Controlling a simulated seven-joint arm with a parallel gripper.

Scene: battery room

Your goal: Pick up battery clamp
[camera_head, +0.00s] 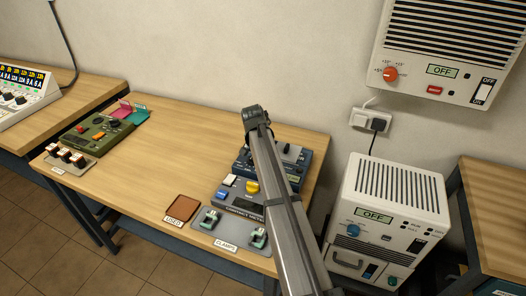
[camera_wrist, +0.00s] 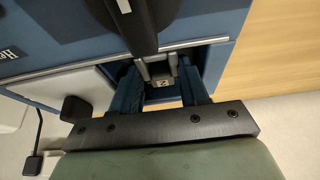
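In the head view two green-and-dark clamps, a left clamp (camera_head: 211,216) and a right clamp (camera_head: 258,237), sit apart on a grey tray (camera_head: 235,229) labelled CLAMPS at the table's front right. My gripper's fingers are hidden in the head view, behind my arm, which reaches up past the tray. In the wrist view my gripper (camera_wrist: 160,80) shows two blue fingers standing apart below a blue surface. No clamp shows between them. Small silver parts lie near the fingertips; I cannot tell what they belong to.
A blue device (camera_head: 242,160) and a grey unit with a yellow knob (camera_head: 251,187) stand behind the tray, partly hidden by my arm. A brown USED pad (camera_head: 182,208) lies left of it. A green meter (camera_head: 97,132) is farther left. The table's middle (camera_head: 175,150) is clear.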

